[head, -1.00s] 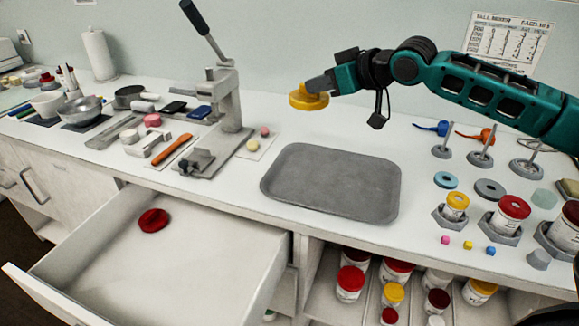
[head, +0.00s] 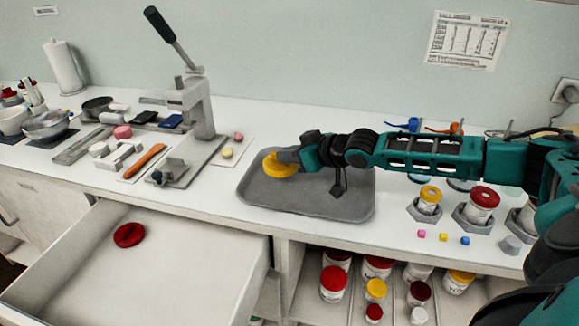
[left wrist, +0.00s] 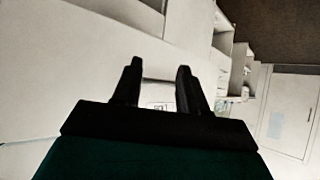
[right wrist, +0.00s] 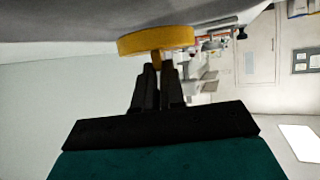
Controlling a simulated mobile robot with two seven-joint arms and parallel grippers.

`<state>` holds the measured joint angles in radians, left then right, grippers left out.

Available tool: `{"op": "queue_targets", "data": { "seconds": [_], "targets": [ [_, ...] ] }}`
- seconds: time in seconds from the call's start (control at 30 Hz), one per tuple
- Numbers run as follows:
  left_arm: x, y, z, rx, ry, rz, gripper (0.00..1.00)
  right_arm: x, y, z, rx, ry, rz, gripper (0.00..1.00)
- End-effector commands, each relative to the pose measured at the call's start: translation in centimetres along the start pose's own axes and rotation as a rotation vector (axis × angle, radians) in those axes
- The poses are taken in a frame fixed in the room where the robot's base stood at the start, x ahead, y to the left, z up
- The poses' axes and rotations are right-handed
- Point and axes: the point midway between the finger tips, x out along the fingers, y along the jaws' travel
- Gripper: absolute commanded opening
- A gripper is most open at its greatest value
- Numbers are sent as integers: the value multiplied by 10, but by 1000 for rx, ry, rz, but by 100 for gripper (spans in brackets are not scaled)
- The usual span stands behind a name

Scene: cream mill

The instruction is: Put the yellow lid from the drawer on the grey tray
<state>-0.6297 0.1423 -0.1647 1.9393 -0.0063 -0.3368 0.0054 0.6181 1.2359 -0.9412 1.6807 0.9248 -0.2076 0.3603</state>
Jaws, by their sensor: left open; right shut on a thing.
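The yellow lid (head: 279,164) is in my right gripper (head: 290,158), over the left part of the grey tray (head: 330,207) in the head view. In the right wrist view my right gripper (right wrist: 158,72) is shut on the lid (right wrist: 156,40), and the tray's grey surface (right wrist: 60,24) is close beside it. I cannot tell whether the lid touches the tray. The open drawer (head: 190,262) holds a red lid (head: 129,235). My left gripper (left wrist: 155,75) is open and empty in its wrist view; it is not in the head view.
A lever press (head: 195,120) stands left of the tray, with an orange-handled tool (head: 145,161) near it. Lidded jars in hex holders (head: 427,203) and small cubes (head: 442,236) are to the right. More jars (head: 333,283) fill the shelf below.

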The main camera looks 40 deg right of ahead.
Motion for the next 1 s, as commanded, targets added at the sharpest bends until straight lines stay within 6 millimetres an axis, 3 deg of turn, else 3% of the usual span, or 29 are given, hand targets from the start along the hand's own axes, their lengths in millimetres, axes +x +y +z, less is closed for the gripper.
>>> {"op": "queue_targets", "data": {
  "seconds": [0.2, 0.43, 0.47, 0.7, 1.0],
  "targets": [
    [1, -2, -5, 2, 9, -2, 43, 14, 0, 30, 2, -3, 0, 0],
    [2, -2, -7, 2, 14, -4, 43, 15, 0, 33, 0, -2, 0, 0],
    [2, -3, -7, 2, 14, -4, 43, 15, 0, 33, 0, -2, 0, 12],
    [2, -3, -6, 2, 13, -5, 43, 15, 0, 32, 0, -2, 1, 35],
    [0, -2, -3, 1, 6, -4, 43, 15, 0, 32, 0, -2, 1, 35]
  ]
}}
